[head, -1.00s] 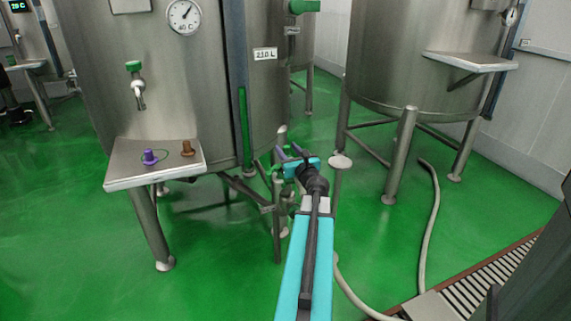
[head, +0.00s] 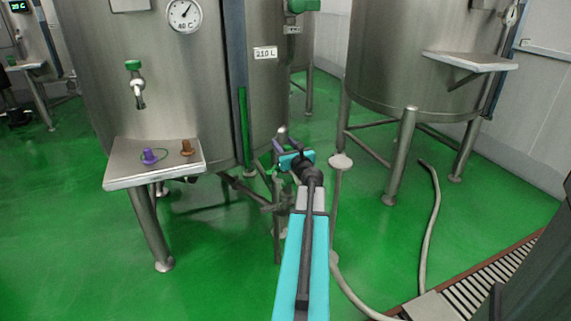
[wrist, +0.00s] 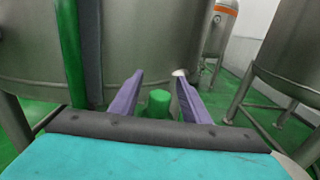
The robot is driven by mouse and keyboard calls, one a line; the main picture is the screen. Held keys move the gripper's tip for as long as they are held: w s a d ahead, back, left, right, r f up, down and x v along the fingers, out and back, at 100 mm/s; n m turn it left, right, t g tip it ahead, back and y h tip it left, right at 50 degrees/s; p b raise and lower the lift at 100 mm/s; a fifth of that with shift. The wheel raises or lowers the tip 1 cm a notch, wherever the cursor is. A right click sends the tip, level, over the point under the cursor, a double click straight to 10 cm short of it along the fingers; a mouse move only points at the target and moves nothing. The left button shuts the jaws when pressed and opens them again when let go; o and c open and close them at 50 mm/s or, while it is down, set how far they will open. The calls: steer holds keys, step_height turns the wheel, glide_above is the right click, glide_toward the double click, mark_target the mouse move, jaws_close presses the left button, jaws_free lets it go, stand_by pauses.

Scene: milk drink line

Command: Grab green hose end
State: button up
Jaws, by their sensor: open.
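A short green cylinder, which looks like the green hose end (wrist: 158,103), shows in the wrist view between the two purple fingers of my gripper (wrist: 159,76). There are gaps between it and both fingers. My gripper is open and seems to hold nothing. In the head view my gripper (head: 285,148) is in front of the large steel tank (head: 190,80), by a stand of steel pipes. There the hose end is hard to make out behind my arm, and how deep it sits between the fingers is unclear.
A steel shelf (head: 125,176) with purple and brown fittings juts from the tank at left. A second tank (head: 385,60) stands at right on legs. A pale hose (head: 432,220) lies on the green floor near a drain grate (head: 480,290). Floor between is open.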

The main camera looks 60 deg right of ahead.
steer(key=shift+w+d, duration=0.35)
steer(key=shift+w, duration=0.1)
stand_by(0.3)
jaws_close()
